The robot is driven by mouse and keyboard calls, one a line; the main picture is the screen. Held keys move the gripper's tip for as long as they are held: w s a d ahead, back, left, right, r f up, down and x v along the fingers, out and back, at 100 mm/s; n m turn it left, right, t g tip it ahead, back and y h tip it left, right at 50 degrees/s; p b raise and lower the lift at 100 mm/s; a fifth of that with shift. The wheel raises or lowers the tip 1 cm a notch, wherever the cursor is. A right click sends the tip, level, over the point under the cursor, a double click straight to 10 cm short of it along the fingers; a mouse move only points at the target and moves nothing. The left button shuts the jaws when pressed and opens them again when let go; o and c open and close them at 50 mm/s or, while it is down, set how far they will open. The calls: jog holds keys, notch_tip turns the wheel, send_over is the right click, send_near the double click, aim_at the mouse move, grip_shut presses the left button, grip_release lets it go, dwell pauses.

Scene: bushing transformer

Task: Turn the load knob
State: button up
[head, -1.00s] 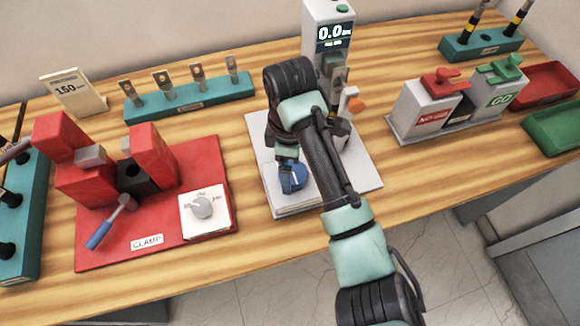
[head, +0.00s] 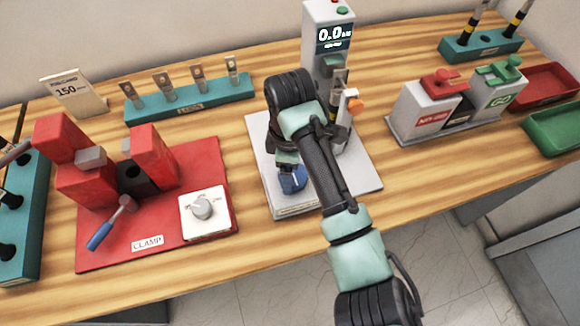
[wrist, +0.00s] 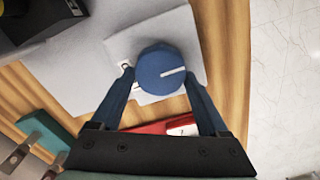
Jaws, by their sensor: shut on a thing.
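The load knob (head: 292,180) is a round blue knob on the pale plate of the machine with the 0.0 display. It also shows in the wrist view (wrist: 160,66), where its white pointer line points right. My gripper (wrist: 160,80) is shut on the knob, one dark blue finger on each side of it. In the head view my gripper (head: 290,168) sits over the knob and partly hides it, and my arm covers part of the plate (head: 367,176).
The machine's display column (head: 330,45) stands behind my wrist, with an orange-tipped part (head: 354,106) beside it. A red clamp base (head: 120,240) with a grey dial (head: 202,207) lies left. The NO-GO/GO stand (head: 445,120) is right.

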jog(key=shift+r+m+p, duration=0.1)
jog(key=shift+m+p, duration=0.2)
jog(key=shift+p, duration=0.05)
jog(key=m+p, duration=0.3)
jog(key=shift+w+r+m, duration=0.1)
jog(key=shift+r+m, duration=0.05)
jog(key=shift+m, duration=0.15)
jog(key=m+p, duration=0.3)
jog(key=m, duration=0.2)
jog(key=shift+w+p, duration=0.15)
jog(key=shift+p, duration=0.25)
jog(key=m, duration=0.2)
jog(key=m+p, duration=0.1)
jog(key=m, duration=0.1)
jog(key=m+p, duration=0.1)
jog(key=shift+w+d+m, duration=0.1)
jog(key=shift+d+m, duration=0.15)
jog(key=shift+m, duration=0.15)
jog(key=m+p, duration=0.1)
jog(key=m, duration=0.1)
jog(key=m+p, duration=0.1)
jog(key=m, duration=0.2)
jog(key=shift+d+m, duration=0.2)
jog(key=shift+m, duration=0.1)
jog(key=o, duration=1.2)
jog(key=shift+f, duration=0.2)
jog(key=shift+o, duration=0.2)
